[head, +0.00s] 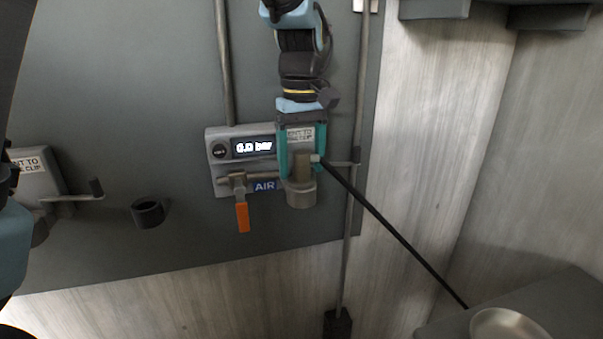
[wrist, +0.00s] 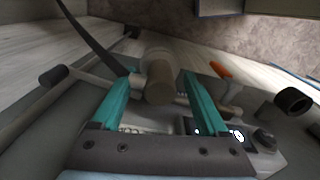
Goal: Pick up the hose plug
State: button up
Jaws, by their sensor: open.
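The hose plug (head: 301,167) is a brownish-grey cylinder with a pale side fitting. It appears to sit upright in a grey round holder (head: 300,196) on the wall panel. A black hose (head: 395,230) runs from its side down to the right. My gripper (head: 302,174) has teal fingers and points down, with one finger on each side of the plug. In the wrist view the plug (wrist: 159,84) stands between the open fingers (wrist: 159,77), with gaps visible beside it.
An air panel (head: 215,160) with a 0.0 bar display (head: 253,147) and an orange valve handle (head: 242,217) is close on the left. An empty black ring holder (head: 148,212) is farther left. A vertical pipe (head: 352,225) runs on the right. A bowl (head: 508,325) is at lower right.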

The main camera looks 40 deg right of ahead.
jog(key=shift+c, duration=0.3)
grip_shut()
dwell(0.3)
